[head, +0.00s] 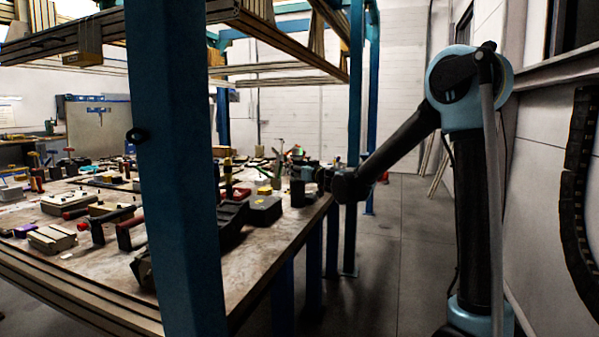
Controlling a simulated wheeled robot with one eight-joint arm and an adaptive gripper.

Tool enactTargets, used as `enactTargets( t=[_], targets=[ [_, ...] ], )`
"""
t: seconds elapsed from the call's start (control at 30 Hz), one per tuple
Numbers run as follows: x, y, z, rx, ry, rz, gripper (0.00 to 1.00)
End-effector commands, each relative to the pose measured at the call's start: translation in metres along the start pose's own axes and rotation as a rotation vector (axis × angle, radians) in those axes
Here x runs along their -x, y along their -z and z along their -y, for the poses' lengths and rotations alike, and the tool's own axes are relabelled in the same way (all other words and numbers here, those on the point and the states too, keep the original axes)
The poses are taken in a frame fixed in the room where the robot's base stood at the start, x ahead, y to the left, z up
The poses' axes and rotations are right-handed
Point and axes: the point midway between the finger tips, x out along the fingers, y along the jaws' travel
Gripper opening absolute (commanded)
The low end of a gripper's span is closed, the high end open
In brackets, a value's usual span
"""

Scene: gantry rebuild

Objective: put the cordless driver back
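My arm comes in from the right and reaches down to the right edge of the workbench (275,245). My gripper (308,177) is small and dark at the arm's far end, over or beside that edge. Its fingers blend into the objects around it, so I cannot tell whether it is open or holds anything. A dark upright object (297,193) stands on the bench close to the gripper; whether they touch is unclear. I cannot pick out the cordless driver for certain among the many tools. A blue post hides part of the bench.
The blue post (175,170) stands close in front. Dark cases (263,210), red-handled tools (130,232) and a pale box (52,238) crowd the bench. Gantry beams (290,45) hang above. The floor (400,250) right of the bench is clear, with a wall beyond.

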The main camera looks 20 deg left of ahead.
Motion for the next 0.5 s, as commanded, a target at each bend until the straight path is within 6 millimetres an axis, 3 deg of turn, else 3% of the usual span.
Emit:
enactTargets(
  t=[0.17,0.5],
  targets=[
    [0.015,0.0,0.0,0.0,0.0,0.0,0.53],
    [0.069,0.0,-0.001,-0.001,-0.001,0.001,0.53]
  ],
)
